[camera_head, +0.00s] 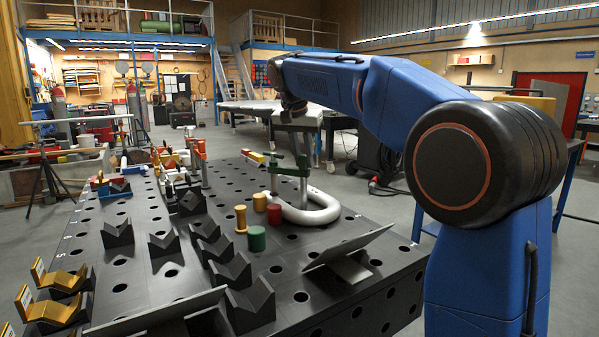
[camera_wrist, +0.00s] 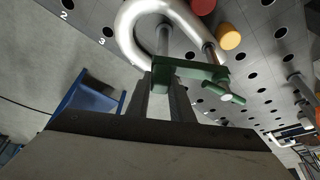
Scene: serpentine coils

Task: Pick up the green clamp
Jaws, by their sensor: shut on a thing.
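The green clamp (camera_head: 288,171) stands at the far part of the black perforated table (camera_head: 150,271), beside the bent silver pipe (camera_head: 311,216). In the wrist view its green bar (camera_wrist: 197,71) lies across the picture, with its threaded rod and handle to the right. My gripper (camera_head: 299,150) reaches down from above at the end of the blue arm. Its two fingers are shut on the clamp in the wrist view (camera_wrist: 166,84). The pipe's curve passes close to the clamp. I cannot tell whether the clamp's foot is clear of the table.
Green (camera_head: 257,239), red (camera_head: 274,214) and yellow (camera_head: 240,219) cylinders stand left of the pipe. Black V-blocks (camera_head: 163,243) line the table's left and middle. An angled grey plate (camera_head: 348,250) stands at the front right. More clamps and small parts crowd the far left.

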